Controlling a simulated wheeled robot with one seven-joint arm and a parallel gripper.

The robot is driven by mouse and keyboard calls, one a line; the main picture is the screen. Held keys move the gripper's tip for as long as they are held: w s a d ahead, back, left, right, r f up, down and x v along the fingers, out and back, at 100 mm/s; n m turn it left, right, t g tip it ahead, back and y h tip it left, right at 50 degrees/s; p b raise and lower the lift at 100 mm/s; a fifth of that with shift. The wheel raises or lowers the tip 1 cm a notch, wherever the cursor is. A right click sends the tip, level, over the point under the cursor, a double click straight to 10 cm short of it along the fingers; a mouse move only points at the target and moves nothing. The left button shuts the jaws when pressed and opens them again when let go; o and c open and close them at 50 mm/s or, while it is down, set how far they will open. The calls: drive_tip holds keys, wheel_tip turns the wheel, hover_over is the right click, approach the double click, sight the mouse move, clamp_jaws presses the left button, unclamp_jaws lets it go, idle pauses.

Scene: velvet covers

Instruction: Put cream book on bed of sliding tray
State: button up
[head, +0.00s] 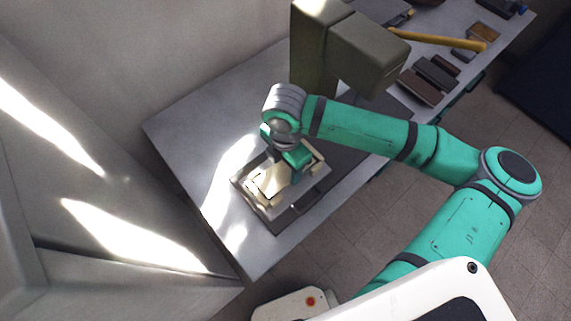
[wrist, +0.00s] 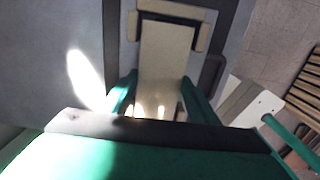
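The cream book (head: 270,182) is over the bed of the sliding tray (head: 275,227), which sits on the grey bench. In the wrist view the cream book (wrist: 165,55) runs lengthwise between tan corner blocks (wrist: 132,26) at its far end. My gripper (head: 287,166) is low over the tray. In the wrist view the green fingers of my gripper (wrist: 160,98) lie along both long sides of the book, close against it, and look shut on it. Whether the book rests on the bed or hangs just above it is hard to tell. My gripper hides its near end.
An olive press-like machine (head: 310,55) stands behind the tray. A tray handle (head: 308,203) is at the right side. Dark books (head: 420,88), a yellow-handled tool (head: 440,40) and a small block (head: 484,32) lie farther right. The bench left of the tray is clear and sunlit.

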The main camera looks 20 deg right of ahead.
sight(285, 170)
drive_tip(key=o, duration=0.4)
drive_tip(key=shift+r, duration=0.1)
wheel_tip(285, 170, up, 12)
idle(0.4)
idle(0.5)
